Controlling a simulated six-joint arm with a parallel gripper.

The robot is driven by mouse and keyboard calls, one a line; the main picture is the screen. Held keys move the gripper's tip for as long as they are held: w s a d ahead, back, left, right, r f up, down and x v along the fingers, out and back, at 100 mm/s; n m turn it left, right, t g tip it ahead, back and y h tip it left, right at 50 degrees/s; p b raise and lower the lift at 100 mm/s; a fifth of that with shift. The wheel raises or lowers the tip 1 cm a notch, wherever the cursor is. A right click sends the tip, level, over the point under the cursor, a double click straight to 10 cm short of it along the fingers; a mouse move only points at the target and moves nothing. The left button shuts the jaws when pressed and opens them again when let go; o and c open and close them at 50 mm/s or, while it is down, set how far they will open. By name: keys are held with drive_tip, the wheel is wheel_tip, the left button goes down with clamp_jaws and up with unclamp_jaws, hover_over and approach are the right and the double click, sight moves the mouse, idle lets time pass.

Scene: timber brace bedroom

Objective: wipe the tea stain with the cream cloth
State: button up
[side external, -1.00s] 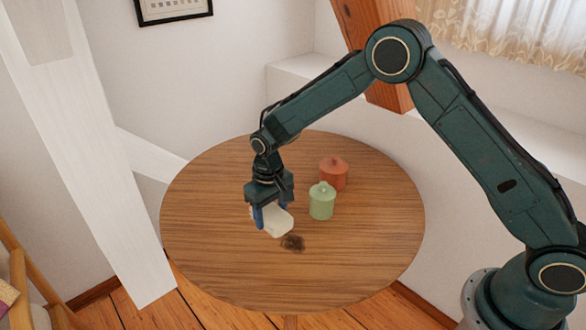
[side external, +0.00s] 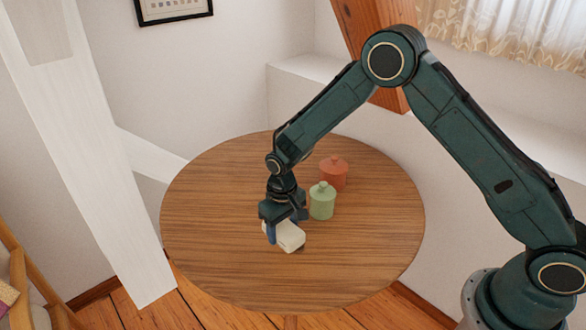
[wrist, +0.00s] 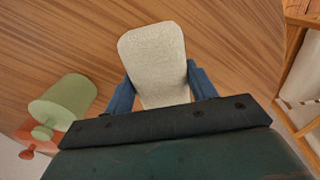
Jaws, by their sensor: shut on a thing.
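The cream cloth (side external: 290,236) is a folded pad between the blue fingers of my gripper (side external: 283,233), low at the tabletop. In the wrist view my gripper (wrist: 160,88) is shut on the cloth (wrist: 155,58), with a finger along each side. The tea stain (side external: 300,249) shows only as a small dark patch at the cloth's lower right edge; the cloth hides the rest. I cannot see the stain in the wrist view.
The round wooden table (side external: 215,220) carries a green lidded jar (side external: 322,202) close to the right of my gripper and a terracotta lidded jar (side external: 334,174) behind it. The table's front and left are clear. A white timber brace (side external: 95,150) stands beyond the left edge.

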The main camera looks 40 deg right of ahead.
drive_tip(key=shift+f, duration=2)
drive_tip(key=shift+d+f, duration=0.5)
drive_tip(key=shift+f, duration=0.1)
drive_tip(key=shift+c, duration=0.5)
drive_tip(key=shift+d, duration=3.25)
drive_tip(key=shift+a, duration=3.9)
drive_tip(key=shift+d+r, duration=0.15)
drive_tip(key=shift+r, duration=3.95)
